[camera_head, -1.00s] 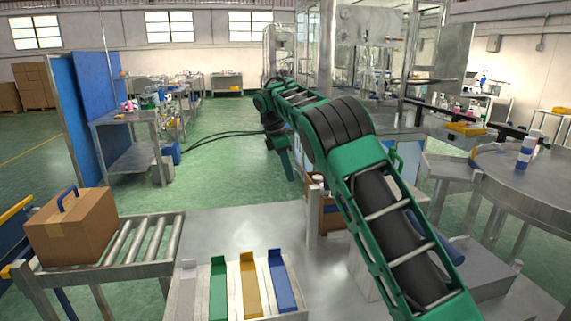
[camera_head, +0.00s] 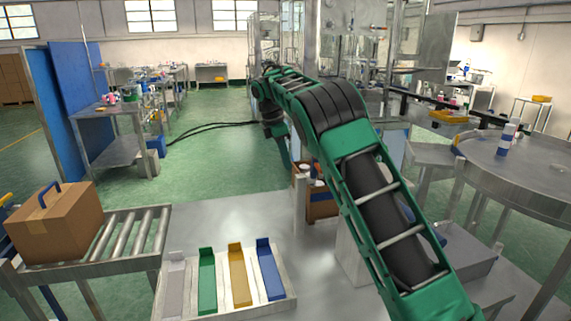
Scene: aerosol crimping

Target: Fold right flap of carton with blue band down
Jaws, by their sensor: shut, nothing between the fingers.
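An open brown carton (camera_head: 322,210) stands past the near steel surface in the middle, partly hidden by my arm. White and dark items show inside it, and a small blue patch shows by its right side. I cannot make out its flaps or whether the blue patch is a band. My gripper (camera_head: 286,164) hangs at the far end of my green arm, pointing down, just left of and above this carton in the picture. It looks apart from the carton, but its fingers are small and dark. It is shut and holds nothing visible.
A closed carton (camera_head: 56,224) with a blue handle-like strip sits on the roller conveyor (camera_head: 133,240) at left. A tray of coloured channels (camera_head: 236,302) lies in front. A round steel table (camera_head: 500,165) stands at right. Green floor is free beyond the conveyor.

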